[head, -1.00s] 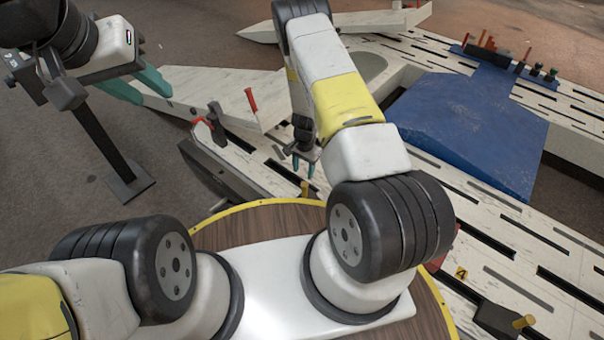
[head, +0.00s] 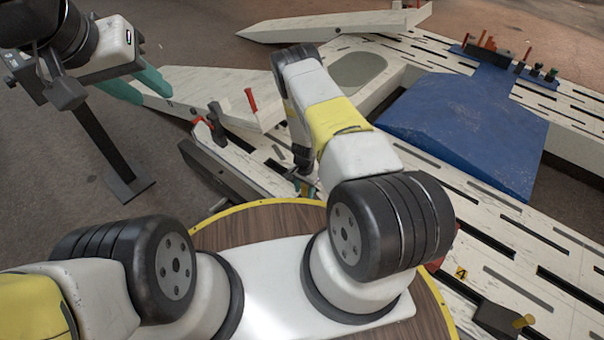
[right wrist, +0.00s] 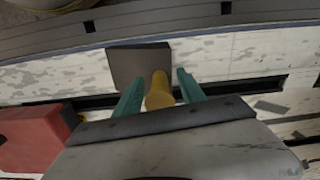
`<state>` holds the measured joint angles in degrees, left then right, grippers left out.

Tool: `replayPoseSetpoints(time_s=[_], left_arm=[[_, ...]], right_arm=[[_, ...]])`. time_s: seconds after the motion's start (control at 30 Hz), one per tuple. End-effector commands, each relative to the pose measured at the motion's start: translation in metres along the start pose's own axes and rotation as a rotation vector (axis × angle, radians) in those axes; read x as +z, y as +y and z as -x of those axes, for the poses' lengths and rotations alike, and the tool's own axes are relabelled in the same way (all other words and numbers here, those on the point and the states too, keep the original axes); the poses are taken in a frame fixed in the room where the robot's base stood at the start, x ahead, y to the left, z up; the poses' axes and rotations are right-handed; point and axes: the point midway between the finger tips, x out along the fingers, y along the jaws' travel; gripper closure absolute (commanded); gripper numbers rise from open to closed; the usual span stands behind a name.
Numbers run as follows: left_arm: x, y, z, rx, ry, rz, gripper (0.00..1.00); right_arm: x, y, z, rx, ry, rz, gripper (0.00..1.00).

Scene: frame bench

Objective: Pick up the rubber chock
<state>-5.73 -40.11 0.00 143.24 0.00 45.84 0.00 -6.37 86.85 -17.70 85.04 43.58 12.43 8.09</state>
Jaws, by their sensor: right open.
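In the right wrist view a dark grey block (right wrist: 125,64), which looks like the rubber chock, carries a yellow peg-like handle (right wrist: 159,92). My right gripper (right wrist: 160,76) is open, with one teal finger on each side of the handle. I cannot tell whether either finger touches it. In the head view my right gripper (head: 306,188) is low at the bench's near edge, partly covered by my arm, and the block there is hidden.
A similar black block with a yellow peg (head: 500,318) sits at lower right. A red block (right wrist: 32,135) lies left of my right gripper. The slotted white bench (head: 470,215) carries a large blue piece (head: 460,125). Red-handled clamps (head: 252,100) stand near the white wing-shaped panel (head: 205,88).

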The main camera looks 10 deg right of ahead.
Motion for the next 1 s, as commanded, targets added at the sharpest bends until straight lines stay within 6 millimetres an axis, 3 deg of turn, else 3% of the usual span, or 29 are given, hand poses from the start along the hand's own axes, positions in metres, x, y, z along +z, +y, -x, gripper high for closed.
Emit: replayPoseSetpoints(time_s=[0.07,0.3,1.0], left_arm=[[0.0000,0.0000,0.0000,0.000,0.000,0.000,0.64],[0.0000,0.0000,0.0000,0.000,0.000,0.000,0.64],[0.0000,0.0000,0.0000,0.000,0.000,0.000,0.64]], right_arm=[[0.0001,0.0002,0.0001,0.000,0.000,0.000,0.57],[0.0002,0.0002,0.0003,0.000,-0.001,0.000,1.00],[0.0003,0.0000,0.0006,0.000,-0.001,0.000,1.00]])
